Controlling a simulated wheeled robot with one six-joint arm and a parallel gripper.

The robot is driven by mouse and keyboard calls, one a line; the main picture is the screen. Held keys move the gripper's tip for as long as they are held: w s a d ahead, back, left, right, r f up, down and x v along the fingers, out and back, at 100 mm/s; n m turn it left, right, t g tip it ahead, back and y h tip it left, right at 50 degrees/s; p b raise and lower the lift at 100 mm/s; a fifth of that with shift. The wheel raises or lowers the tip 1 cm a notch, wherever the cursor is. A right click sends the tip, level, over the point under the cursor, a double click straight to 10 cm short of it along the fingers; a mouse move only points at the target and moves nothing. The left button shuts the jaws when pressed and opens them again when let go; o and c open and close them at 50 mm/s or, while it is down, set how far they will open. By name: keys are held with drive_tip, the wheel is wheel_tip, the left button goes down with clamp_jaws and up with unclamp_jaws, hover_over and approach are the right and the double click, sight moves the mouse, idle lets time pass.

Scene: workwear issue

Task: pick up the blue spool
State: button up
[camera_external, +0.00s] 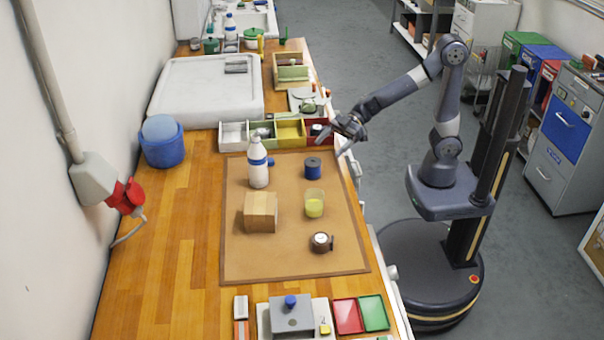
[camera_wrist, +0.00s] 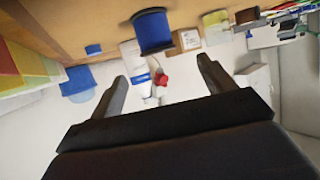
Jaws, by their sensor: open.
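The blue spool (camera_external: 312,168) stands upright on the brown mat (camera_external: 290,262), to the right of a white bottle (camera_external: 257,165). In the wrist view the spool (camera_wrist: 152,32) shows near the top, beyond the fingertips and between their lines. My gripper (camera_external: 343,137) is open and empty, near the table's right edge, above and to the right of the spool and apart from it. In the wrist view my gripper (camera_wrist: 160,75) shows two spread dark fingers with nothing between them close by.
On the mat are a cardboard box (camera_external: 260,212), a yellow cup (camera_external: 314,203) and a small dark-and-white round item (camera_external: 321,242). A row of compartment bins (camera_external: 233,135) stands behind the mat. A blue tub (camera_external: 162,141) is at left. The mat's front is clear.

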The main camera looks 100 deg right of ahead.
sight(316, 160)
drive_tip(key=x, duration=0.4)
drive_tip(key=shift+w+a+f, duration=0.1)
drive_tip(key=shift+w, duration=0.05)
drive_tip(key=shift+f+p+x, duration=0.2)
drive_tip(key=shift+p+x, duration=0.75)
drive_tip(key=shift+x, duration=1.55)
drive_tip(key=shift+c, duration=0.5)
drive_tip(key=c, duration=1)
